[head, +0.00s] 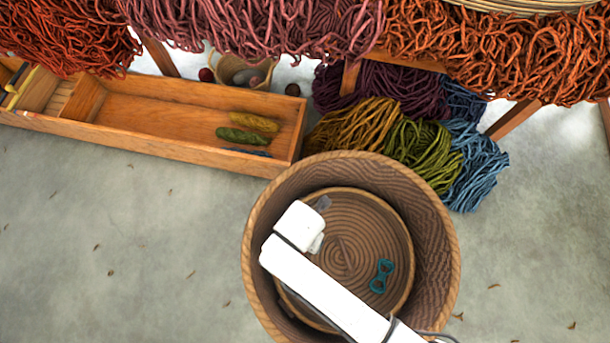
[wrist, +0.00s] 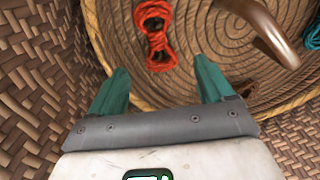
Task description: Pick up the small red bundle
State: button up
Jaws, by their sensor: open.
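A small red bundle (wrist: 155,35), tied at its middle, lies on the coiled floor of a woven basket, seen in the wrist view. My gripper (wrist: 155,82) is open, its two teal fingers apart with nothing between them. The red bundle is beyond the fingertips, roughly in line with the gap between them. In the head view my white arm reaches into the basket (head: 439,230) and hides the red bundle.
A teal bundle (head: 382,276) lies on the basket floor; its edge also shows in the wrist view (wrist: 313,36). A brown curved handle (wrist: 262,30) rises near the right finger. The woven wall (wrist: 35,95) is close on the left. A wooden tray (head: 165,110) stands outside.

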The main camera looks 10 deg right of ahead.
notch_tip(320, 180, down, 6)
jog(key=b, duration=0.3)
jog(key=shift+w+d+r, duration=0.1)
jog(key=shift+r, duration=0.1)
jog(key=c, duration=1.1)
